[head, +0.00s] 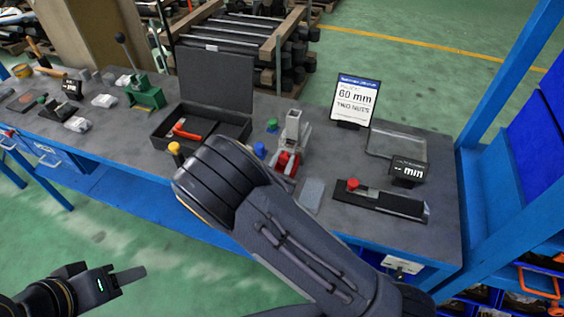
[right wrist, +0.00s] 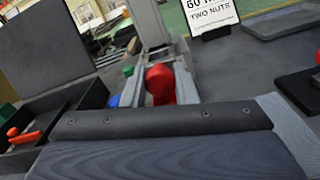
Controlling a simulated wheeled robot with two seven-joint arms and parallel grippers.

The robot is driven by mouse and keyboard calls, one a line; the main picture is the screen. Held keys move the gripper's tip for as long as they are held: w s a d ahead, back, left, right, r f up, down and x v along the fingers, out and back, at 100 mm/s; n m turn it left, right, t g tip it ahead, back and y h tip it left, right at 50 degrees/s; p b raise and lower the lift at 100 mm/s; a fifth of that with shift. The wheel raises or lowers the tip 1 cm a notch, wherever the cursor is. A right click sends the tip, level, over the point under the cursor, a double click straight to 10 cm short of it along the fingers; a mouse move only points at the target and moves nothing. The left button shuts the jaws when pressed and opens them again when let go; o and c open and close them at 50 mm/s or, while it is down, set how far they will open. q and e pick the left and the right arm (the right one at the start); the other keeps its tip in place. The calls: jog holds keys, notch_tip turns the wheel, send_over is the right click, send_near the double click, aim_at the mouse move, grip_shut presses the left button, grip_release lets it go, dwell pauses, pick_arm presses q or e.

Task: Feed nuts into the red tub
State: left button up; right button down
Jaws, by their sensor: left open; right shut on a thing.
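A red part (head: 286,160), perhaps the red tub, sits at the foot of a grey upright fixture (head: 293,127) in the head view. The right wrist view shows a rounded red part (right wrist: 160,80) there. A small blue piece (head: 260,149) and green piece (head: 272,125) stand left of the fixture; I cannot tell if they are nuts. My left gripper (head: 128,277) is open, low at the left, away from the bench. My right arm crosses in front of the bench.
An open black case (head: 205,128) with a red tool (head: 186,131) lies left of the fixture. A sign (head: 355,100) reads 60 mm, two nuts. A tray (head: 395,143), display (head: 408,169) and black gauge (head: 385,198) stand right. A grey pad (head: 312,195) lies in front.

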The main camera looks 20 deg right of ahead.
aim_at(288, 150)
jog(key=x, duration=0.3)
jog(key=shift+f+b, duration=0.1)
jog(key=shift+b, duration=0.25)
jog(key=shift+w+d, duration=0.25)
jog(key=shift+w, duration=0.1)
jog(key=c, duration=1.5)
grip_release()
jog(key=o, duration=0.4)
jog(key=shift+a, duration=0.1)
jog(key=shift+c, duration=0.2)
